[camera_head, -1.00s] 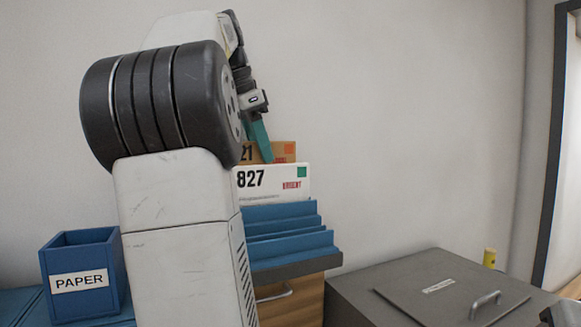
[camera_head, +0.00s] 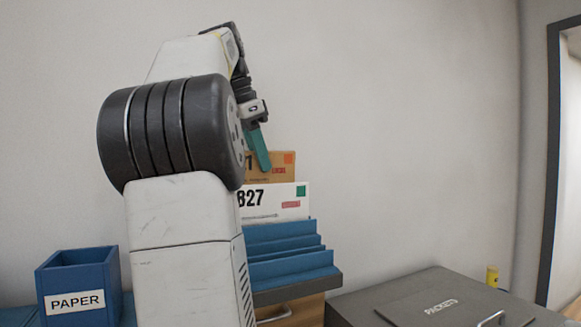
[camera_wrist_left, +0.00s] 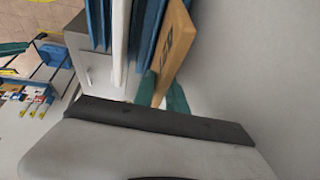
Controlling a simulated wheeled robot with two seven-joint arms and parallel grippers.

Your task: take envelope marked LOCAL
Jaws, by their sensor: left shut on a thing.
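A tan envelope (camera_head: 272,163) with an orange square and a small red word, which looks like LOCAL, stands behind a white envelope (camera_head: 280,198) marked 827. Its number is partly covered by my arm; a 1 shows. My left gripper (camera_head: 260,150), with teal fingers, is shut on the tan envelope from above. In the left wrist view, the teal fingers (camera_wrist_left: 160,94) lie on both sides of the tan envelope (camera_wrist_left: 174,42). The white envelope stands in the blue slotted rack (camera_head: 290,268). The tan envelope's lower part is hidden behind the white one in the head view. My right gripper is out of view.
A blue bin labelled PAPER (camera_head: 78,301) stands at left. The wall is close behind the rack; the space above is clear.

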